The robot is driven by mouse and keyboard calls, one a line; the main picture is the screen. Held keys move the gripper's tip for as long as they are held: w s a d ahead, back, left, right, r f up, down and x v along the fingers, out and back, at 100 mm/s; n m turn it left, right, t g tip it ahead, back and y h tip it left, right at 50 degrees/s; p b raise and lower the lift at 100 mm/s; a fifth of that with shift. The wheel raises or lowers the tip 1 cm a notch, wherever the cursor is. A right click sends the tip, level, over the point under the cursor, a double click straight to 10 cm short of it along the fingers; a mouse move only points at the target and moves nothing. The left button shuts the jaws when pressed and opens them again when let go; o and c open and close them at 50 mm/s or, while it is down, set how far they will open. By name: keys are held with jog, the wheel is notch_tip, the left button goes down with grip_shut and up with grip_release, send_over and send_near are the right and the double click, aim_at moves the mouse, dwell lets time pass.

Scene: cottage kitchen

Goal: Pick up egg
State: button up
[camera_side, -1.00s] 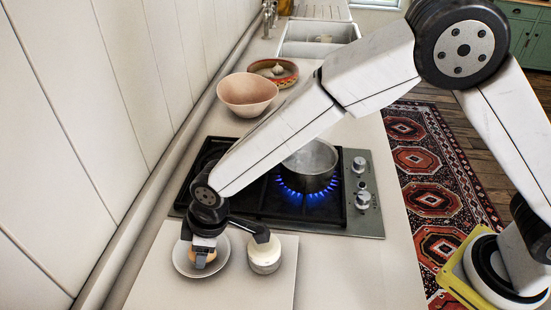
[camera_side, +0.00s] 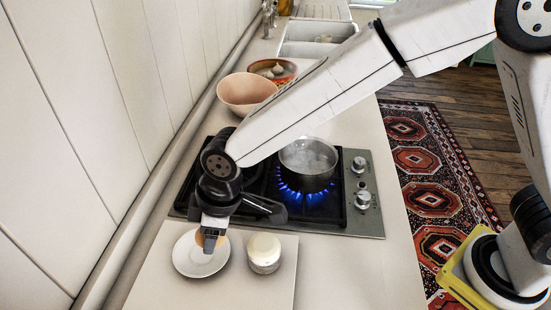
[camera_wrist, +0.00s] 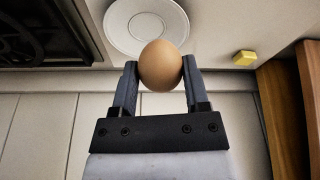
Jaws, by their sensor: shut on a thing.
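The brown egg (camera_wrist: 160,67) is between the two fingers of my gripper (camera_wrist: 160,75) in the wrist view, with a finger against each side. In the side view only a small orange-brown part of the egg (camera_side: 201,240) shows, mostly hidden by my gripper (camera_side: 209,240).
A white-topped jar (camera_side: 264,253) stands right of the plate on a pale board (camera_side: 279,285). Behind is a black gas hob (camera_side: 268,210) with a lit blue flame under a steaming pot (camera_side: 308,175).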

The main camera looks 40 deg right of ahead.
jog(key=s+d+r, duration=0.6)
jog(key=s, duration=0.3)
jog(key=shift+d+r, duration=0.2)
jog(key=shift+d, duration=0.1)
dwell(0.6)
jog(key=w+d, duration=0.8)
jog(key=d, duration=0.4)
jog(key=w+d, duration=0.8)
jog(key=d, duration=0.3)
jog(key=shift+w+d+f, duration=0.3)
jog(key=shift+d, duration=0.1)
